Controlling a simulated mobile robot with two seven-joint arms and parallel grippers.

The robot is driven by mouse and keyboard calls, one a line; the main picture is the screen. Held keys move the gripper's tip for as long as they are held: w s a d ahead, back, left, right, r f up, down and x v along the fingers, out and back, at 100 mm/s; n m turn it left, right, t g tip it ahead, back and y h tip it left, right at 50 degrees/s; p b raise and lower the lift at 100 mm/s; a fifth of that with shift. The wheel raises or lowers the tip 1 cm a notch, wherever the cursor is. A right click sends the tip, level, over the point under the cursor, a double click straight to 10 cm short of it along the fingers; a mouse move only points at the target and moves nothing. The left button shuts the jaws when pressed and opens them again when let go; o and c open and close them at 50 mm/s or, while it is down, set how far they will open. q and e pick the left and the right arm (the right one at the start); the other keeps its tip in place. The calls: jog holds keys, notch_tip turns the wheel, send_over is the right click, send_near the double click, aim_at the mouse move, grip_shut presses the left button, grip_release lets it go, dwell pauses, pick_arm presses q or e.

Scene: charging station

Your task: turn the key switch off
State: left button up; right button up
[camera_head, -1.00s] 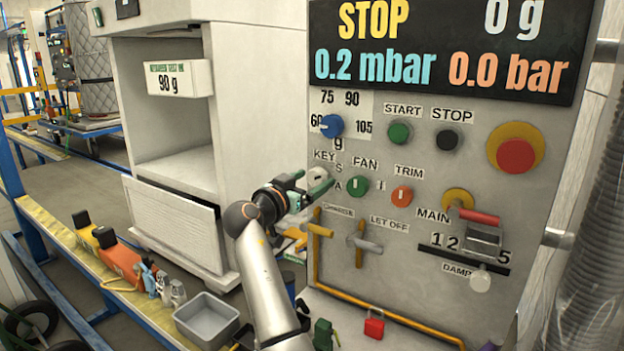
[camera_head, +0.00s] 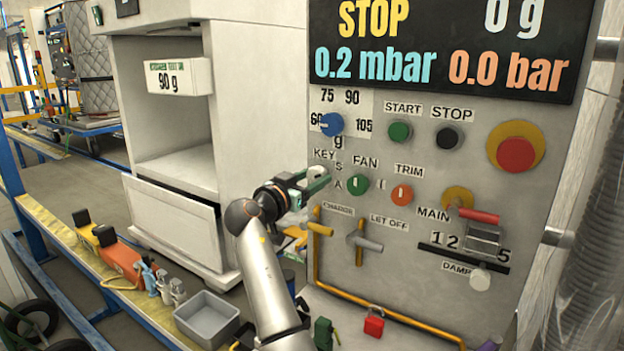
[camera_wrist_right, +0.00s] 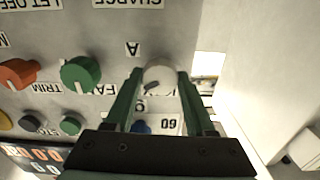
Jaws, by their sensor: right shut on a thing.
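The key switch is a round white knob (camera_wrist_right: 160,78) with a dark mark near its lower edge, in the right wrist view. It sits on the grey control panel (camera_head: 420,285) beside the green fan knob (camera_head: 357,187). My right gripper (camera_head: 317,182) has its dark green fingers on either side of the knob and is shut on it. In the head view the fingers hide most of the switch, below the KEY label. I cannot read the switch's exact setting. My left gripper is not in view.
An orange trim knob (camera_head: 402,195) is right of the fan knob. A blue dial (camera_head: 332,124) is above, and a yellow charge handle (camera_head: 320,229) is just below my gripper. A white cabinet (camera_head: 175,225) stands left. A grey bin (camera_head: 207,318) is on the bench.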

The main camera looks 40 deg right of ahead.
grip_shut()
